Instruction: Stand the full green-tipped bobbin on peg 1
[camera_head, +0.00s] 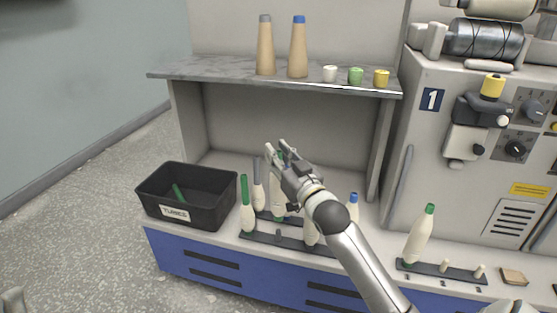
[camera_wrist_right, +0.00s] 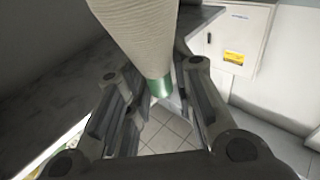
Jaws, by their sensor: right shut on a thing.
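My right gripper (camera_head: 279,150) is over the bobbin racks in the head view, shut on a pale bobbin with a green end. In the right wrist view the bobbin (camera_wrist_right: 138,35) lies between the fingers (camera_wrist_right: 155,105), its green end (camera_wrist_right: 160,86) pointing down. In the head view my gripper and arm hide part of it. I cannot tell which peg is peg 1. A grey tip, seemingly my left gripper (camera_head: 13,301), shows at the lower left.
A black "TUBES" bin (camera_head: 158,207) holds a green tube. A green-tipped bobbin (camera_head: 247,212), a grey-tipped one (camera_head: 258,194) and a blue-tipped one (camera_head: 352,208) stand near my arm. The shelf (camera_head: 210,70) carries two tan cones and small cups. The machine's number plate (camera_head: 431,99) reads 1.

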